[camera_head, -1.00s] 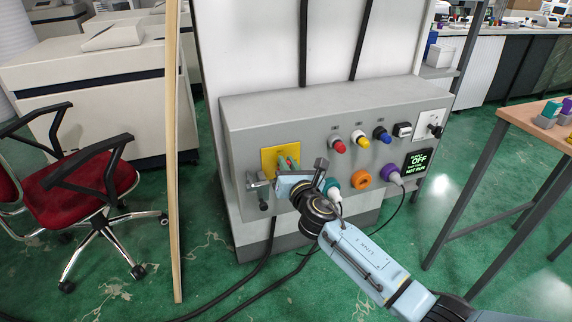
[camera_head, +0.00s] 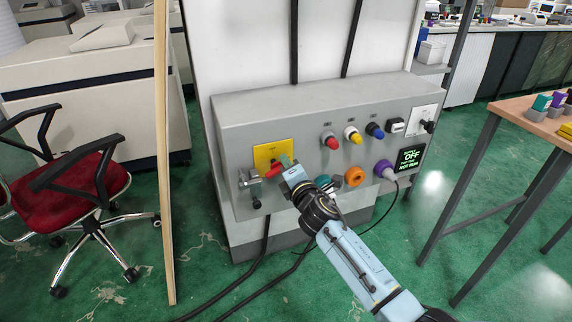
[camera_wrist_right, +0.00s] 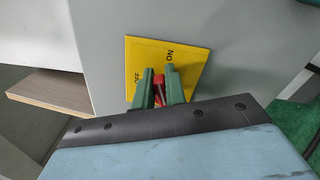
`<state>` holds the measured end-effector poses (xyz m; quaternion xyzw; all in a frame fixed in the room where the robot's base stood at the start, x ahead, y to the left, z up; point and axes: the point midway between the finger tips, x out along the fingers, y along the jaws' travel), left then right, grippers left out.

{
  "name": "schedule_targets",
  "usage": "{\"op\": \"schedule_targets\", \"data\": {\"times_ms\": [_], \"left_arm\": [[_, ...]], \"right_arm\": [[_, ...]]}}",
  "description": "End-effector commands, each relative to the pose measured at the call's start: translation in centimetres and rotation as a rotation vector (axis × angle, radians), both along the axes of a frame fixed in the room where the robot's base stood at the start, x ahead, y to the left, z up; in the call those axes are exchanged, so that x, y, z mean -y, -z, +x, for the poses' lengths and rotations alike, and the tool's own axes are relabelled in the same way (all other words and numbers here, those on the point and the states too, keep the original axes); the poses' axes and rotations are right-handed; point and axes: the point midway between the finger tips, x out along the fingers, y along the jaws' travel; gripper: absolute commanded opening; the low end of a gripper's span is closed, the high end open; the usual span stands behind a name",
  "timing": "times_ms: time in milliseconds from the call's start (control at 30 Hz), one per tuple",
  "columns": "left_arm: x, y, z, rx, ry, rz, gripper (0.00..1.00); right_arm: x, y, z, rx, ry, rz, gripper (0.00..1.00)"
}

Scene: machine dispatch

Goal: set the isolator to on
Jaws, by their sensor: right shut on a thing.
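The isolator has a yellow plate (camera_head: 265,153) at the left of the grey panel front and a red handle (camera_head: 274,171). In the right wrist view the yellow plate (camera_wrist_right: 188,55) carries the words OFF, at its left, and ON, at its upper right. My right gripper (camera_head: 286,163) has green fingers, shut on the red handle, which shows between them in the right wrist view (camera_wrist_right: 160,88). The fingers hide part of the handle, so I cannot tell its exact setting. The black display (camera_head: 411,158) at the panel's right reads OFF. My left gripper is out of view.
Red (camera_head: 332,142), yellow (camera_head: 352,135) and blue (camera_head: 375,130) knobs sit right of the isolator. An orange ring (camera_head: 354,176) and a purple plug (camera_head: 385,170) are below them. A wooden post (camera_head: 163,160) and a red chair (camera_head: 65,190) stand left. A table (camera_head: 520,115) stands right.

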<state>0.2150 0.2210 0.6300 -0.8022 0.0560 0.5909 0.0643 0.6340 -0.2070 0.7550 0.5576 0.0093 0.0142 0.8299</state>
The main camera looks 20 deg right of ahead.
Motion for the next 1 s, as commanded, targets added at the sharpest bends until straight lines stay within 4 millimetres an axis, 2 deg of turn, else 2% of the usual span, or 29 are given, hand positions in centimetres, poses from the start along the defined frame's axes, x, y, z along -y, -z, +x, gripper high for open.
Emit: {"op": "schedule_targets", "data": {"times_ms": [433,1000], "left_arm": [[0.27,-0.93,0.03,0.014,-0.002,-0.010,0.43],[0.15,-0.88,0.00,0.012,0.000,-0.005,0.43]], "right_arm": [[0.13,0.94,-0.02,-0.013,0.000,0.315,0.00],[0.17,1.16,-0.01,-0.015,-0.001,0.407,0.00]]}}
